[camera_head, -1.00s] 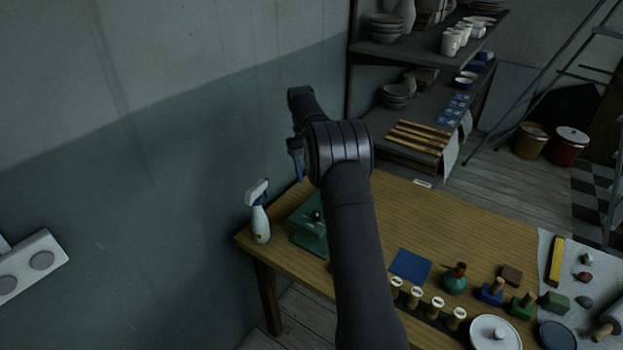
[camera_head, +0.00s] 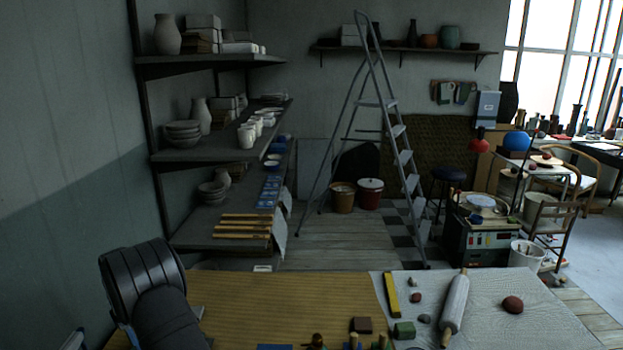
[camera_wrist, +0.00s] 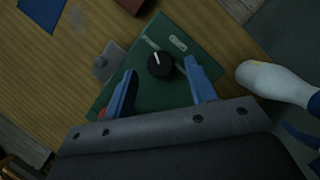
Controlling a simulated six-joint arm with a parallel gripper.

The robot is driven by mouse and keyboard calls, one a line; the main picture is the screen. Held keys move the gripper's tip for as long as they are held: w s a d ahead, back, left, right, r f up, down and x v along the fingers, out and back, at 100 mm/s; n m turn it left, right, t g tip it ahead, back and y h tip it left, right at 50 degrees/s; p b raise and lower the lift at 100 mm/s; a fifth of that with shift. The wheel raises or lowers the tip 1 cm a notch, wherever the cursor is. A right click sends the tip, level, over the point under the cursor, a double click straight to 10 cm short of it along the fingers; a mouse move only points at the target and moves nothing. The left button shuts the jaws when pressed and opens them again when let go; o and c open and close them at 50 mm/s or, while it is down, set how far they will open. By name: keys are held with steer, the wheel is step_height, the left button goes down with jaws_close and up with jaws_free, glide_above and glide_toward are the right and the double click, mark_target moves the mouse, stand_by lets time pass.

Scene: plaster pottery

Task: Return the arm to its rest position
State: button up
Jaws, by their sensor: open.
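My gripper (camera_wrist: 160,92) shows in the wrist view with its two blue fingers spread apart and nothing between them. It is above a green box with a black knob (camera_wrist: 150,75) on the wooden table (camera_wrist: 70,75). I cannot tell the exact height. In the head view, my dark arm fills the lower left and my gripper's fingers are not clearly seen.
A white spray bottle (camera_wrist: 275,82) stands close to the right finger in the wrist view. A blue square (camera_wrist: 42,12) lies on the table. In the head view, a rolling pin (camera_head: 455,305) and stones lie on a pale cloth (camera_head: 540,325). Shelves (camera_head: 215,62) stand at left.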

steer(key=shift+x, duration=1)
steer(key=shift+r, duration=0.1)
steer(key=v, duration=1.1)
steer(key=x, duration=1.1)
steer(key=shift+f, duration=0.2)
steer(key=m, duration=0.2)
steer(key=m+g+y, duration=0.1)
steer(key=m, duration=0.2)
steer(key=shift+w+d+r+y, duration=0.1)
steer(key=shift+d+r+y, duration=0.05)
steer(key=shift+y, duration=0.15)
steer(key=m+y, duration=0.1)
steer(key=m, duration=0.2)
steer(key=m+g+y, duration=0.1)
steer(key=m, duration=0.2)
steer(key=shift+d, duration=0.15)
steer(key=m+y, duration=0.1)
steer(key=m, duration=0.1)
steer(key=m+y, duration=0.1)
steer(key=m, duration=0.2)
steer(key=shift+d+t, duration=0.15)
steer(key=shift+t, duration=0.25)
steer(key=m+y, duration=0.1)
steer(key=m, duration=0.2)
steer(key=m+t, duration=0.1)
steer(key=m, duration=0.2)
steer(key=shift+t+y, duration=0.3)
steer(key=shift+y, duration=0.1)
